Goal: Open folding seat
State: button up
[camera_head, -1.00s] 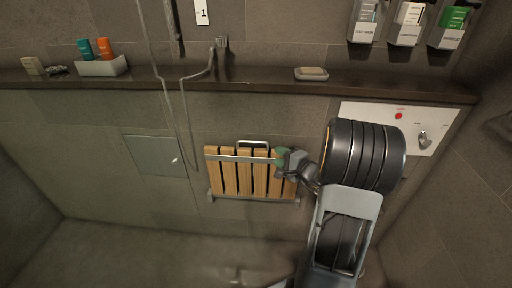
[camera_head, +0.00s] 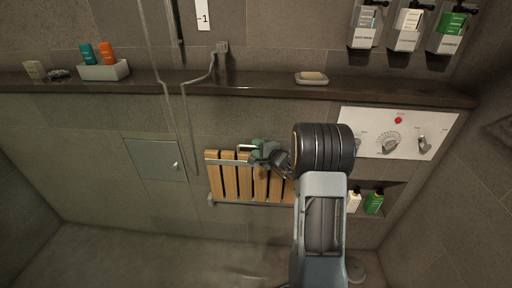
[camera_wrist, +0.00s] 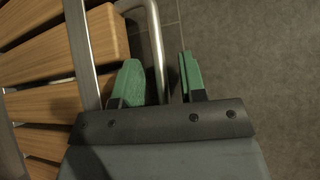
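The folding seat (camera_head: 231,180) has wooden slats and a metal frame, and stands folded up against the tiled wall in the head view. Its slats (camera_wrist: 45,60) fill the left of the wrist view. A bent metal handle (camera_head: 243,148) rises from its top edge, partly hidden by my gripper. My gripper (camera_head: 258,150) is at the handle. In the wrist view my gripper (camera_wrist: 162,75) has its two green fingers apart, with the handle rod (camera_wrist: 157,55) running between them. I cannot tell whether either finger touches the rod.
A dark ledge (camera_head: 230,85) runs above the seat, with a soap dish (camera_head: 311,78) and a bottle tray (camera_head: 104,72) on it. A shower hose (camera_head: 185,120) hangs left of the seat. A control panel (camera_head: 441,122) and a niche with bottles (camera_head: 374,202) are at right. The floor below is clear.

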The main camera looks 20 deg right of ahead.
jog(key=shift+a, duration=0.1)
jog(key=shift+s+r, duration=0.1)
jog(key=shift+r, duration=0.05)
grip_shut()
dwell(0.3)
